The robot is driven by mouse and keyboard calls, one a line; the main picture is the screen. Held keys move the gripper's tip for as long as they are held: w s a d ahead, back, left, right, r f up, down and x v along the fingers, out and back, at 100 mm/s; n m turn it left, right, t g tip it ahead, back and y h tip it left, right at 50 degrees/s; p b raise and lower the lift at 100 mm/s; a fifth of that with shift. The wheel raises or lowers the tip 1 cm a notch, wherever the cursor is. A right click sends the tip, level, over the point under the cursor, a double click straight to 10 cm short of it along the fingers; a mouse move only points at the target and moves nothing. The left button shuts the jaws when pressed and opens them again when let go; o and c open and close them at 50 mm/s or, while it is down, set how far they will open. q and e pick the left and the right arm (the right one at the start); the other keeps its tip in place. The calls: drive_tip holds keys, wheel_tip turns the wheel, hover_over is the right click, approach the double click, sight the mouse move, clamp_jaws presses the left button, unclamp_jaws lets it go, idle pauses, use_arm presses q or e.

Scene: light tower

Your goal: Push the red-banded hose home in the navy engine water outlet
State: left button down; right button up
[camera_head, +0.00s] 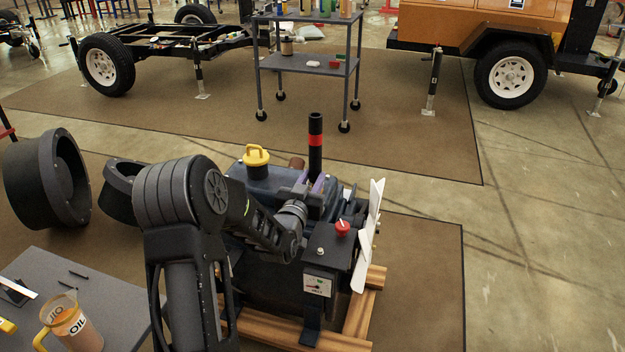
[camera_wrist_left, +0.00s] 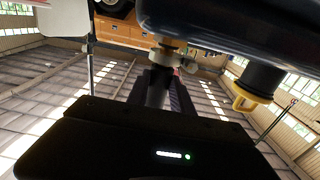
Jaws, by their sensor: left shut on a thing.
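The black hose (camera_head: 316,160) with a red band stands upright at the back of the navy engine (camera_head: 262,177) in the head view. My left gripper (camera_head: 314,188) is shut on the lower part of the hose, below the band. My right gripper is out of view.
A yellow cap (camera_head: 256,155) stands left of the hose. A white fan (camera_head: 370,235) and a red knob (camera_head: 342,227) are on the engine's right. Wooden rails (camera_head: 357,318) lie under it. A grey table (camera_head: 95,300) with an oil jug (camera_head: 75,325) is at lower left.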

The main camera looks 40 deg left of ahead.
use_arm(q)
drive_tip(key=shift+b, duration=0.4)
drive_tip(key=shift+b, duration=0.75)
idle(1.2)
drive_tip(key=shift+f+b, duration=0.7)
drive_tip(key=shift+b, duration=0.15)
drive_tip(key=c, duration=1)
unclamp_jaws()
drive_tip(key=shift+c, duration=0.2)
drive_tip(key=shift+f, duration=0.1)
